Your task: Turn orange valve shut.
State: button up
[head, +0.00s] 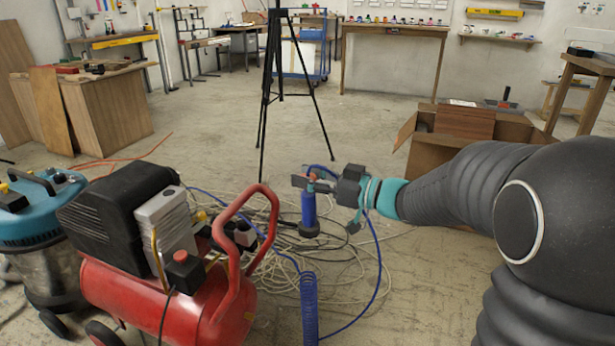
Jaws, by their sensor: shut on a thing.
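A small orange part, which looks like the orange valve (312,177), shows at the top of a blue upright cylinder (309,208). My gripper (311,183) reaches in from the right at the top of this cylinder, and its dark fingers are closed around the orange part. The fingers hide much of the valve, so I cannot tell how far its handle is turned. The cylinder's dark foot is on or just above the floor among loose cables.
A red air compressor (160,295) with a raised handle stands left of the cylinder. A coiled blue hose (309,305) and pale cables (345,262) lie around it. A black tripod (276,60) stands behind, and an open cardboard box (430,150) is behind my arm.

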jog(key=n+g+p, duration=0.1)
jog(key=g+p, duration=0.1)
jog(key=shift+w+r+y+p, duration=0.1)
jog(key=shift+r+y+p, duration=0.1)
jog(key=shift+y+p, duration=0.15)
jog(key=shift+f+n+g+y+p, duration=0.25)
jog(key=shift+n+g+p, duration=0.2)
jog(key=shift+n+g, duration=0.4)
jog(key=o, duration=1.2)
jog(key=v, duration=1.2)
